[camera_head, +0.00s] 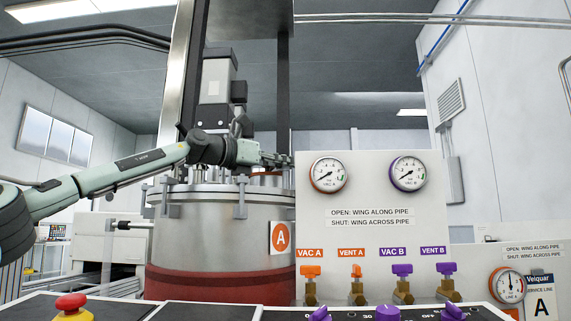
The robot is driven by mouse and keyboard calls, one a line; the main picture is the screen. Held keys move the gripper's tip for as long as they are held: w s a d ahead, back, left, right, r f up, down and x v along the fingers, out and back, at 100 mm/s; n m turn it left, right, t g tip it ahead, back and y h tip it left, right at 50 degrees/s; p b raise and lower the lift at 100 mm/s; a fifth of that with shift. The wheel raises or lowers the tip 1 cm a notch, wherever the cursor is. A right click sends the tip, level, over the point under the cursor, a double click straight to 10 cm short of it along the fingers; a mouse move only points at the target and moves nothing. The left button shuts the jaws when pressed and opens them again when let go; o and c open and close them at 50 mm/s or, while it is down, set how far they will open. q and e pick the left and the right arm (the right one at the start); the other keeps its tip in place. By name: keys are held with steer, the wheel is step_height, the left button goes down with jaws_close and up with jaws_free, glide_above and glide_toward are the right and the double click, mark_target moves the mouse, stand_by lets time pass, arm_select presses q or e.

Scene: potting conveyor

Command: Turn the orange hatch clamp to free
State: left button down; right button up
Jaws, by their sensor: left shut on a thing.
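The steel vessel (212,232) marked with an orange A plate (281,238) stands left of centre, with its flanged lid (178,187) on top. My left arm comes in from the left over the lid. My left gripper (287,161) is at the lid's right side, by the upper left edge of the gauge panel. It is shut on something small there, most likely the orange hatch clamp. The clamp itself is not clearly visible, hidden by the gripper and the panel, so its angle cannot be told. My right gripper is not in view.
The white gauge panel (375,240) stands right of the vessel, with orange valves (311,271) and purple valves (402,270) below. Upright clamp bolts (240,199) ring the lid. A steel column (182,75) rises behind my arm. A red button (71,302) is at front left.

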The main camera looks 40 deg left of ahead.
arm_select(q)
steer(key=m+h, duration=0.2)
steer(key=h, duration=0.1)
steer(key=shift+w+a+f+g, duration=0.1)
steer(key=shift+g, duration=0.3)
steer(key=shift+m+g+h, duration=0.9)
steer(key=shift+m+h, duration=0.4)
steer(key=shift+h, duration=0.6)
steer(key=shift+m+h, duration=0.3)
steer(key=shift+h, duration=0.1)
steer(key=c, duration=1.6)
jaws_free()
steer(key=shift+y, duration=0.3)
